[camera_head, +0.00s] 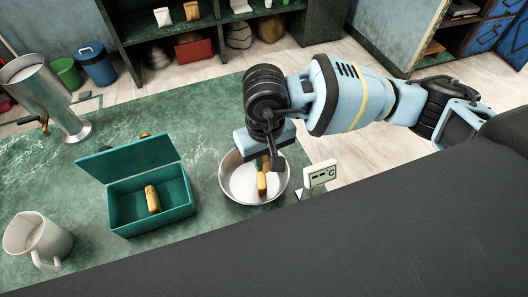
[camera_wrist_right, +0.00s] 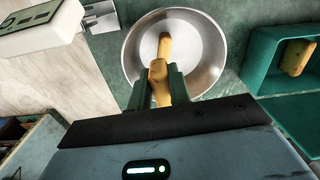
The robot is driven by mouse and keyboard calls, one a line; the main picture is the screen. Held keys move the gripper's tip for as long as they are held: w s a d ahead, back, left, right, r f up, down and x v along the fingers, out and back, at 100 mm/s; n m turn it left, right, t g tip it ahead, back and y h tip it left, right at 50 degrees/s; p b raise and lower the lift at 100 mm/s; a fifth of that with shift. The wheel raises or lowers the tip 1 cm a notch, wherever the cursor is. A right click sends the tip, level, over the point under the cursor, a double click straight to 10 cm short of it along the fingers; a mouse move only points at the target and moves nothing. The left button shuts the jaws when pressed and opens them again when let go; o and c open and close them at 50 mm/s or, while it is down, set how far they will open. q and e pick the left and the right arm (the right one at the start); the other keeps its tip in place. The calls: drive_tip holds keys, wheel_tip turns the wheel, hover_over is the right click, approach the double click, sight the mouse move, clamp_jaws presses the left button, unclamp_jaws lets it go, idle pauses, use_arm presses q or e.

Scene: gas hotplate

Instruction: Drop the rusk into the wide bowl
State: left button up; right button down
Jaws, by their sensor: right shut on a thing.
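My right gripper (camera_wrist_right: 158,88) is shut on a rusk (camera_wrist_right: 157,71), a golden-brown piece between its green fingers. It holds the rusk over the wide bowl, a shallow metal bowl with a pale inside (camera_head: 238,186); the bowl also shows in the wrist view (camera_wrist_right: 208,62). Another golden piece (camera_wrist_right: 164,44) shows beyond the held rusk against the bowl's inside; the fingers and held rusk partly cover it. In the head view a golden piece (camera_head: 262,184) shows below the right gripper (camera_head: 264,163). My left gripper is not in view.
A green open-lidded box (camera_head: 183,213) holds another golden piece (camera_head: 152,199), left of the bowl. A small scale-like display (camera_head: 319,175) stands close to the bowl's right. A white mug (camera_head: 38,238) and a tall metal dispenser (camera_head: 52,95) stand further left on the green counter.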

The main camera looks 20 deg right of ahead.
sight(265, 158)
drive_tip(key=c, duration=1.2)
unclamp_jaws()
drive_tip(key=shift+c, duration=0.2)
drive_tip(key=shift+r, duration=3.95)
